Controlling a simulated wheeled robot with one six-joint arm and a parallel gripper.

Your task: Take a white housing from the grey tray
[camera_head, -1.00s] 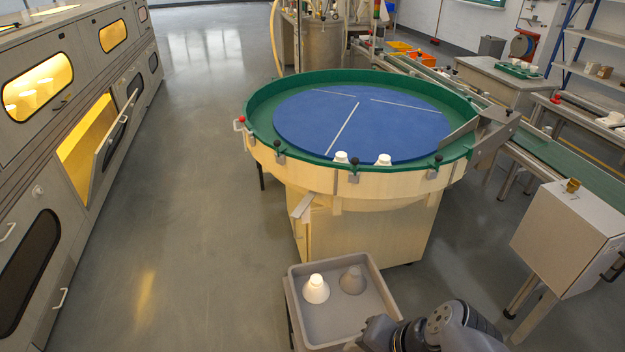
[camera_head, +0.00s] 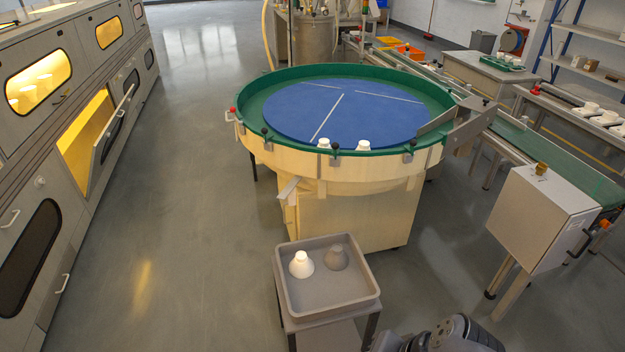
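The grey tray (camera_head: 345,303) sits on a small stand at the lower middle of the head view. A white housing (camera_head: 301,265), cone-shaped with a narrow top, stands upright in its left part. A grey-brown housing (camera_head: 335,258) of similar shape stands beside it on the right, apart from it. Part of my arm shows at the bottom edge, right of and nearer than the tray. My gripper's fingers cannot be made out.
A round table (camera_head: 300,172) with a green rim and blue disc stands behind the tray, with two white pieces at its front edge. A grey-white box (camera_head: 540,222) on legs is at right. Cabinets (camera_head: 75,140) line the left. Floor between is clear.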

